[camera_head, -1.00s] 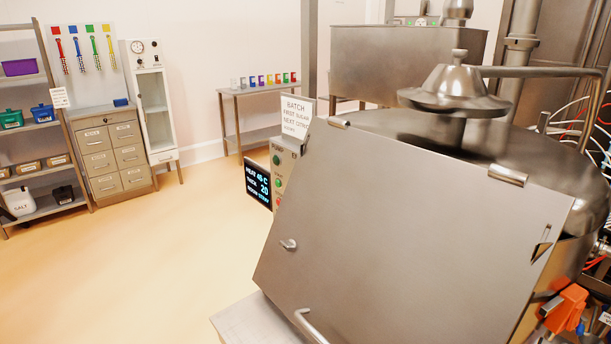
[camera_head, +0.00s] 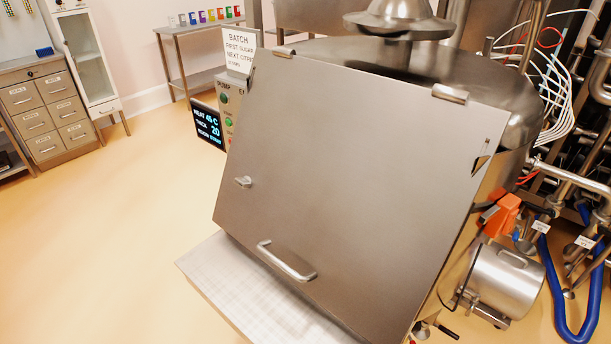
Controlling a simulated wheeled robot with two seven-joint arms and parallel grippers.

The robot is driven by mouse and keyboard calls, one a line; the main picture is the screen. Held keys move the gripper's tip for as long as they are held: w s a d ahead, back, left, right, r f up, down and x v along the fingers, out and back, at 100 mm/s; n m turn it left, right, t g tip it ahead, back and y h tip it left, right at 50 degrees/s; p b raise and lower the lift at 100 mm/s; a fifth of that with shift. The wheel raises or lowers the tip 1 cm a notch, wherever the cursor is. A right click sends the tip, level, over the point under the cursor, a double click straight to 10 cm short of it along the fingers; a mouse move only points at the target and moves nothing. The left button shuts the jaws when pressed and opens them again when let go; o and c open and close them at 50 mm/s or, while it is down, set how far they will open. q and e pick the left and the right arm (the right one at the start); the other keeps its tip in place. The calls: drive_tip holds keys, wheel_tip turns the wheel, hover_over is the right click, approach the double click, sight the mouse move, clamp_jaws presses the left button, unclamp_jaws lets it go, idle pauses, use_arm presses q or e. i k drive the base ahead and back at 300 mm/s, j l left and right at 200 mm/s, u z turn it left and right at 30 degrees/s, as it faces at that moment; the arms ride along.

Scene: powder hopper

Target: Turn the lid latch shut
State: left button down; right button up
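The large flat metal lid (camera_head: 350,190) slopes down toward me across the front of the steel vessel and lies closed against it as far as I can see. A small metal latch (camera_head: 243,182) sits near the lid's left edge. I cannot tell from this distance how far it is turned. A bar handle (camera_head: 286,262) is fixed near the lid's lower edge. Neither of my grippers is in view.
A pale step or shelf (camera_head: 250,300) juts out below the lid. A control panel with a screen (camera_head: 208,126) stands left of the lid. An orange part (camera_head: 503,213), a steel motor (camera_head: 505,280) and blue hoses (camera_head: 553,290) crowd the right. Floor at left is clear.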

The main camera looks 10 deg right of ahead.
sight(246, 182)
drive_tip(key=i+j+z, duration=0.1)
drive_tip(key=z, duration=0.75)
drive_tip(key=j+z, duration=0.5)
drive_tip(key=j, duration=0.5)
drive_tip(key=j+z, duration=0.45)
drive_tip(key=j, duration=0.6)
drive_tip(key=k, duration=0.05)
